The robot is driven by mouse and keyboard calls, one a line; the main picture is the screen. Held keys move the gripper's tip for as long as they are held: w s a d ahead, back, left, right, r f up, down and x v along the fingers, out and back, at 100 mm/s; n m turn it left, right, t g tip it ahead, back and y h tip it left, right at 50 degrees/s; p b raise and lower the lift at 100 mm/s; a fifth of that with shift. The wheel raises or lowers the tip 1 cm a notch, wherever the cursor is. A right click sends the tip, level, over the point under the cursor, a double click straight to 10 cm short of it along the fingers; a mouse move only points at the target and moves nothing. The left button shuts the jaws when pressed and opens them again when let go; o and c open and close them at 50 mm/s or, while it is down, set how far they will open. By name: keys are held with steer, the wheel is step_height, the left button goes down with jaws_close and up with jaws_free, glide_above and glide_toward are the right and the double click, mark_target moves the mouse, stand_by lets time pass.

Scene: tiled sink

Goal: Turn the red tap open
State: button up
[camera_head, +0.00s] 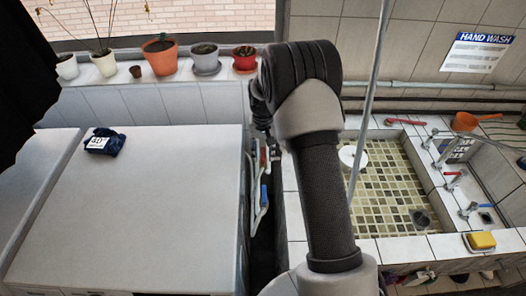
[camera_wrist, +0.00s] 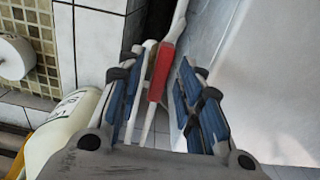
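My gripper (camera_wrist: 161,66) is open, with blue-padded fingers on either side of the lever. A visible gap separates the lever from both finger pads. In the head view, my gripper (camera_head: 268,147) points down into the gap beside the white cabinet, partly hidden by my arm. A blue lever (camera_head: 264,194) is visible on the white pipes lower in this gap.
The white cabinet (camera_head: 140,210) stands left of the narrow gap, and the tiled sink (camera_head: 395,180) lies right. Another red-handled tap (camera_head: 456,178) stands at the sink's right side. Potted plants (camera_head: 160,55) line the ledge behind. A pale bottle (camera_wrist: 62,130) is near my gripper.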

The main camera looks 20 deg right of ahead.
mark_target(263, 153)
step_height(263, 153, up, 12)
stand_by(0.6)
